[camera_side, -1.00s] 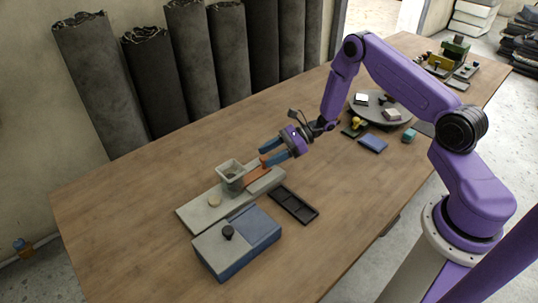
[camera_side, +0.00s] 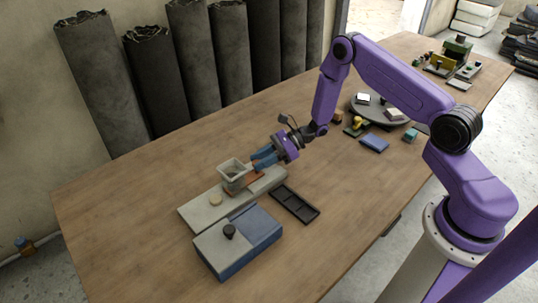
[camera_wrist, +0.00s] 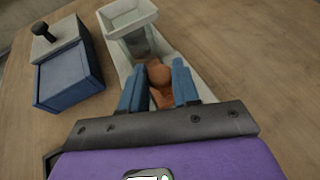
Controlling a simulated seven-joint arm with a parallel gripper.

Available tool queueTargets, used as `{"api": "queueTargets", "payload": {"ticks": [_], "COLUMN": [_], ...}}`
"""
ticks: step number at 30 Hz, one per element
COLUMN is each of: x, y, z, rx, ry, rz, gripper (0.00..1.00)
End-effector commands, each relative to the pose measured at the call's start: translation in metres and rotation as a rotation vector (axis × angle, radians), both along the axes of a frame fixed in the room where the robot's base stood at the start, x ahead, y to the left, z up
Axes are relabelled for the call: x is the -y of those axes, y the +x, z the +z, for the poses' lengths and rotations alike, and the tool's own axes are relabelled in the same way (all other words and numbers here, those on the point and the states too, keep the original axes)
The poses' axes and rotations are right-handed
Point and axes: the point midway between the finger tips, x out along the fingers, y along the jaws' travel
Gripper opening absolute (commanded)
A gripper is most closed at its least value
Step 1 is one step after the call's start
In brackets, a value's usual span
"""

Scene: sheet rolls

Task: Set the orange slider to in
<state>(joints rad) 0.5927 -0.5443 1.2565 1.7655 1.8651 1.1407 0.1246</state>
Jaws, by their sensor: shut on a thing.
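The orange slider (camera_side: 255,176) sits on the pale grey base (camera_side: 200,213), close against the grey hopper (camera_side: 234,177). In the wrist view the orange slider (camera_wrist: 160,80) has a rounded knob and lies between my blue fingers. My gripper (camera_side: 264,160) is shut on the slider's knob, just right of the hopper. In the wrist view my gripper (camera_wrist: 158,84) has a finger on each side of the knob. The hopper (camera_wrist: 128,20) stands just beyond it. Part of the slider is hidden by my fingers.
A blue and grey box (camera_side: 238,240) with a black knob stands in front of the base. A dark divided tray (camera_side: 294,204) lies to the right. A round grey turntable (camera_side: 378,108) holds small items farther back. The left part of the table is clear.

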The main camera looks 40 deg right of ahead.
Motion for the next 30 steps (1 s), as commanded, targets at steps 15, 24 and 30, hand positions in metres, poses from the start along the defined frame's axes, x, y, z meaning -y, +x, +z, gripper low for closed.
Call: {"api": "queueTargets", "payload": {"ticks": [15,24,30], "x": [-0.029,-0.027,-0.022], "y": [0.0,0.0,-0.001], "z": [0.0,0.0,0.002], "rx": [0.001,0.001,0.001], "ry": [0.001,0.0,-0.001], "rz": [0.004,0.003,-0.001], "gripper": [0.0,0.54,0.54]}}
